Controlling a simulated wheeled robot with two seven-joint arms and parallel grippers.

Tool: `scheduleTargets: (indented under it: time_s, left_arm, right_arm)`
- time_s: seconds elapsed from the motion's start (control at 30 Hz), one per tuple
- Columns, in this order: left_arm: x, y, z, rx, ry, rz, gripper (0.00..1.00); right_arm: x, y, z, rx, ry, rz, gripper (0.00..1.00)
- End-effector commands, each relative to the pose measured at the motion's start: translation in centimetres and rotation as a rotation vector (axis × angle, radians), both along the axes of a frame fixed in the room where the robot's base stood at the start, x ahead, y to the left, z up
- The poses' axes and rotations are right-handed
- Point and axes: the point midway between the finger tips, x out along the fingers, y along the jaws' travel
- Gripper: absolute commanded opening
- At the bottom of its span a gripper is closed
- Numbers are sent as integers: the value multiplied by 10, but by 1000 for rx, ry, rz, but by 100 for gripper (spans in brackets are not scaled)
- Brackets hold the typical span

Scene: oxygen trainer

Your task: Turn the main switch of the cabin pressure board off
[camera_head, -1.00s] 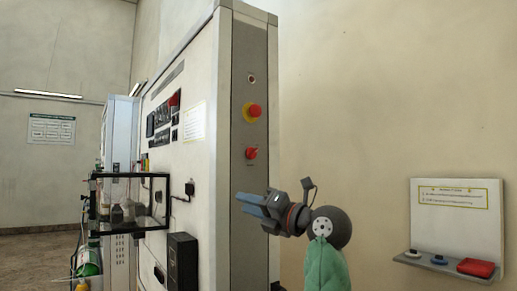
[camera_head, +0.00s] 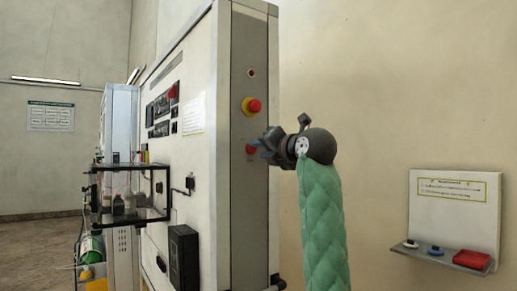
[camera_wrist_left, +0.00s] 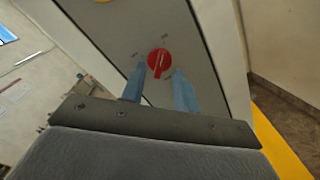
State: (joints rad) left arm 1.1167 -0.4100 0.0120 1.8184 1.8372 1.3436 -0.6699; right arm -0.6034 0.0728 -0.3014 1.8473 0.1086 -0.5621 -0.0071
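The main switch is a red rotary knob (camera_head: 251,149) on the grey side strip of the tall white cabinet, below a red mushroom button on a yellow base. In the left wrist view the knob (camera_wrist_left: 159,61) shows whole, its grip bar close to upright in the picture. My left gripper (camera_head: 260,150) is at the knob and partly covers it in the head view. Its two blue fingers (camera_wrist_left: 160,82) are apart, one to each side of the knob's lower part in the wrist picture. I cannot tell whether they touch it. My right gripper is not in view.
The red mushroom button (camera_head: 254,106) sits just above my left gripper. A wall shelf (camera_head: 440,258) with small items and a red box (camera_head: 472,259) is at the right. A black-framed rack (camera_head: 168,190) stands out at the cabinet's left. The wall between cabinet and shelf is bare.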

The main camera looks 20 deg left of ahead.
Motion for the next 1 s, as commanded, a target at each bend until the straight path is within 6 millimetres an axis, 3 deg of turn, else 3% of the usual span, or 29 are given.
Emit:
scheduleTargets:
  time_s: [0.2,0.5,0.67,1.0]
  left_arm:
    - [10,13,0,0,0,0,31]
    - [12,15,0,0,0,0,31]
    - [11,15,0,1,0,1,1]
    - [12,15,-1,-11,-13,1,0]
  right_arm:
    - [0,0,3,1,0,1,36]
    - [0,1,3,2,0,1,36]
    - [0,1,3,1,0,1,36]
    - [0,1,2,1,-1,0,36]
